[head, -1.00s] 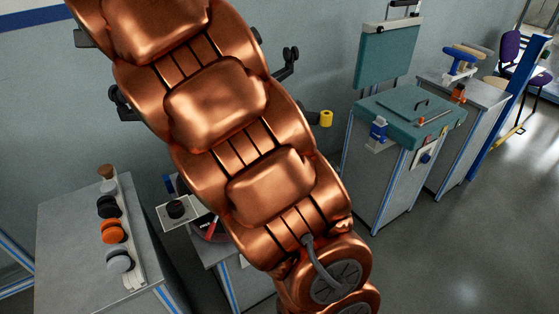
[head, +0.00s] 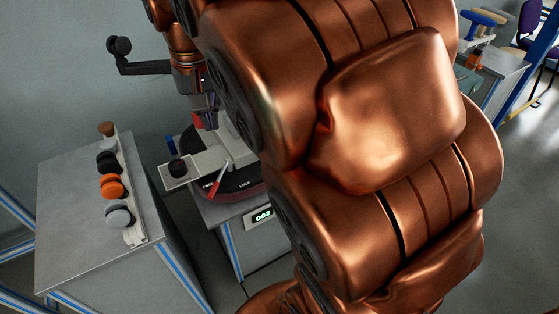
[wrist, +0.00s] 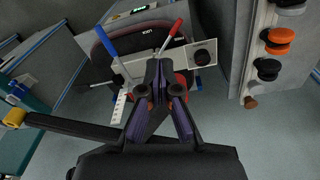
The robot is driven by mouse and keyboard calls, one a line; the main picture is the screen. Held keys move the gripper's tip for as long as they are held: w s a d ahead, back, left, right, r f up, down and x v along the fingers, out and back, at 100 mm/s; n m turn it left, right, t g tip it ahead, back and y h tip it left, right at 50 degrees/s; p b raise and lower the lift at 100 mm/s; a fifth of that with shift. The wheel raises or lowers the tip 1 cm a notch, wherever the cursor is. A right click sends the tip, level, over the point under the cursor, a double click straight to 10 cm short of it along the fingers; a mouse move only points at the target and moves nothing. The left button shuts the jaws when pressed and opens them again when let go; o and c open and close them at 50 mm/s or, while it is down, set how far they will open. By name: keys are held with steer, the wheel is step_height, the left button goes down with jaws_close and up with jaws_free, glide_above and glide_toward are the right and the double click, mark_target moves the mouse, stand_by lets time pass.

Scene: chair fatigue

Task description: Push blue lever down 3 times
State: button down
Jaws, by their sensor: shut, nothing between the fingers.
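The blue lever (wrist: 106,41) stands up at the left side of the round dark station (wrist: 128,42) in the wrist view. My arm hides it in the head view. My gripper (wrist: 160,68) is shut and empty, its fingertips to the right of the blue lever and apart from it in the picture. In the head view my gripper (head: 207,117) points down over the back of the station (head: 242,187). A red lever (wrist: 175,28) shows at the right of the station, and also in the head view (head: 218,178).
A small green-lit display (head: 262,216) on the station front seems to read 002. A plate with a black knob (head: 178,167) juts out left. A grey cabinet (head: 75,190) with several coloured knobs stands further left. My arm blocks much of the right side.

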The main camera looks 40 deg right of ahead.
steer(key=s+a+f+n+g+b, duration=0.3)
steer(key=s+f+n+g, duration=0.1)
steer(key=s+f, duration=1.6)
steer(key=shift+s+f+n+y, duration=0.25)
steer(key=shift+s+n+y, duration=0.15)
steer(key=shift+s, duration=0.8)
steer(key=shift+a, duration=0.25)
